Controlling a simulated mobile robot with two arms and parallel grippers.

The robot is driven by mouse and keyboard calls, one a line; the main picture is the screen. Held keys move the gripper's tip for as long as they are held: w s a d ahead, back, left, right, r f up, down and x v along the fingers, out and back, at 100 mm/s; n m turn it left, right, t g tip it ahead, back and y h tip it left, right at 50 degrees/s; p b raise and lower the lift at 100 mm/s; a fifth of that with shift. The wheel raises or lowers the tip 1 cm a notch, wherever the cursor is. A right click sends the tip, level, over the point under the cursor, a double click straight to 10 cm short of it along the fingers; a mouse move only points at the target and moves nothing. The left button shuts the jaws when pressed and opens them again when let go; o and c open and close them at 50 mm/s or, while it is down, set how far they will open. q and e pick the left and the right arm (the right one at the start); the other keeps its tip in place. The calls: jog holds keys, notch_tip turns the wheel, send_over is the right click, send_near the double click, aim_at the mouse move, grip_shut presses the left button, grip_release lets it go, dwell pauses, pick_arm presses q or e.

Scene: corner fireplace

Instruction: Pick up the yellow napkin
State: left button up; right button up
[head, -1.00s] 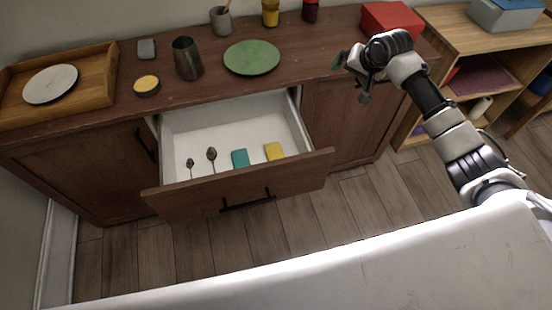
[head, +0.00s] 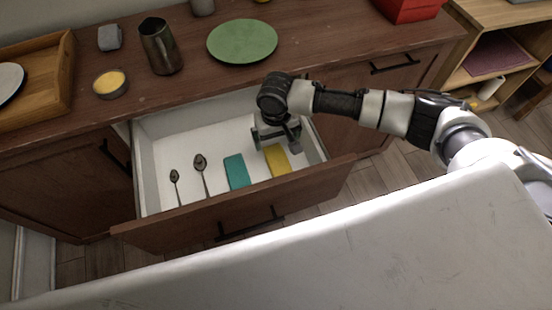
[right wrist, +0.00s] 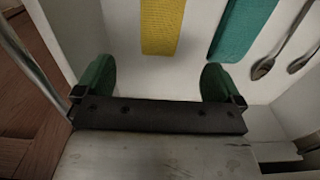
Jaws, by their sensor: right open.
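The yellow napkin (head: 276,160) lies flat in the open drawer, near its right side. In the right wrist view the yellow napkin (right wrist: 161,25) shows at the top, ahead of the jaws and roughly between them. My right gripper (head: 272,138) is over the drawer, just behind the napkin. In the right wrist view the two green fingers of my right gripper (right wrist: 158,78) stand wide apart with nothing between them. The arm hides the drawer's back right part. My left gripper is not in view.
The open drawer (head: 220,205) also holds a teal napkin (head: 236,171) beside the yellow one and two dark spoons (head: 201,165) to the left. The cabinet top behind carries a green plate (head: 242,41), a metal pitcher (head: 160,46) and a wooden tray (head: 62,85).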

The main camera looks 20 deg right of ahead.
aim_at(276, 156)
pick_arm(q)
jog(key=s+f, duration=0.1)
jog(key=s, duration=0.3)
pick_arm(e)
jog(key=f, duration=0.3)
jog(key=shift+s+f+b, duration=0.2)
jog(key=shift+f+b, duration=0.1)
jog(key=shift+f, duration=0.75)
notch_tip(276, 156, down, 4)
jog(key=shift+r+b, duration=0.2)
jog(key=shift+b, duration=0.3)
jog(key=shift+f, duration=0.4)
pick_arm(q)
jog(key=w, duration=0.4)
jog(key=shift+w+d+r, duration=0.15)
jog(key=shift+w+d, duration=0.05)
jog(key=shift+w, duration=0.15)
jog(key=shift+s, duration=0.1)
pick_arm(e)
jog(key=c, duration=1)
jog(key=shift+r, duration=0.15)
